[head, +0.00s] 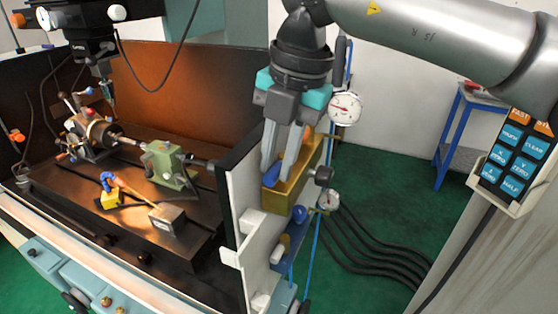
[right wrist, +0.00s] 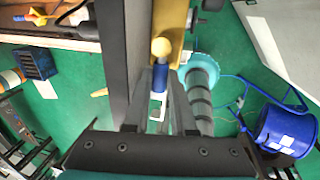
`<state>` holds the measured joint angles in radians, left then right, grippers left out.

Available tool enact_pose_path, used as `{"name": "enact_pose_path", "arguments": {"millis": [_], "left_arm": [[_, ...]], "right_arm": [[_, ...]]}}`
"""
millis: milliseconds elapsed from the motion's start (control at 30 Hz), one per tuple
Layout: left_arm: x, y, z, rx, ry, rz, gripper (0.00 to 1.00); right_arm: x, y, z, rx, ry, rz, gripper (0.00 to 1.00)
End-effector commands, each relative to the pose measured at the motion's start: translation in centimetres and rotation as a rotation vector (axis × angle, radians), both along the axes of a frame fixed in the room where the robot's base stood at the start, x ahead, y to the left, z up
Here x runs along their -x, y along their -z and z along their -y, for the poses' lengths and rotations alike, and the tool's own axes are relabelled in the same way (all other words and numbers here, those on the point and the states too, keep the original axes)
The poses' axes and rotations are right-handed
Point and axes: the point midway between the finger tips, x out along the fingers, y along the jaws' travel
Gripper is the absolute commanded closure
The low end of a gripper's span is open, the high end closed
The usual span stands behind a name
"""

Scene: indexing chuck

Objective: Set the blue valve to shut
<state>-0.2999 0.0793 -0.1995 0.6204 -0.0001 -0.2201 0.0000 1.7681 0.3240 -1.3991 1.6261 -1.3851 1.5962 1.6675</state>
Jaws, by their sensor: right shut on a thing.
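The blue valve (head: 271,176) shows as a small blue handle at a yellow-brass block (head: 278,199), on the side panel of the machine. In the right wrist view the blue handle (right wrist: 160,78) lies below a cream ball. My right gripper (head: 280,172) points down from above, its two grey fingers shut on the blue valve handle. The fingers hide part of the handle, so I cannot tell its exact setting. My left gripper is not in the head view.
A round gauge (head: 346,108) stands just right of the gripper, with a second gauge (head: 329,200) lower down. A black knob (head: 323,176) sticks out beside the block. A dark panel edge (head: 240,160) rises on the left. Black hoses lie on the green floor.

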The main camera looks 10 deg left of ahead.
Motion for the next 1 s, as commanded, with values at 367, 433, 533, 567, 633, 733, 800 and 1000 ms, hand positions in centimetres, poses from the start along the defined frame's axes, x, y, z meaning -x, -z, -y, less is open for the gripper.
{"name": "enact_pose_path", "arguments": {"millis": [367, 433, 533, 567, 633, 733, 800, 1000], "left_arm": [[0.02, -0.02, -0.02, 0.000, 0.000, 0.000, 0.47], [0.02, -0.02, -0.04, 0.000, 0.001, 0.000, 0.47], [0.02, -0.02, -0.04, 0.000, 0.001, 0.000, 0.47], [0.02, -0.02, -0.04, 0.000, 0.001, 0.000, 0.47], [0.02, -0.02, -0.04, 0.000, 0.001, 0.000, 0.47], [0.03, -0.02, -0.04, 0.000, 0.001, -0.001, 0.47], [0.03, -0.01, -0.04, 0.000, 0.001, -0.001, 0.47], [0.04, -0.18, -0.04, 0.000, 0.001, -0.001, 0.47]], "right_arm": [[-0.09, -0.15, -0.04, -0.003, 0.003, 0.003, 0.65], [-0.08, -0.14, -0.04, -0.003, 0.002, 0.003, 0.57], [-0.08, -0.11, -0.07, -0.004, 0.001, 0.003, 0.47], [-0.07, -0.11, -0.08, -0.004, 0.001, 0.003, 0.47], [-0.07, -0.12, -0.11, -0.005, 0.001, 0.003, 0.47], [-0.07, -0.12, -0.16, -0.007, 0.000, 0.004, 0.47], [-0.07, -0.11, -0.18, -0.007, 0.000, 0.004, 0.47], [-0.10, -0.34, -0.15, -0.008, -0.001, 0.004, 0.47]]}}
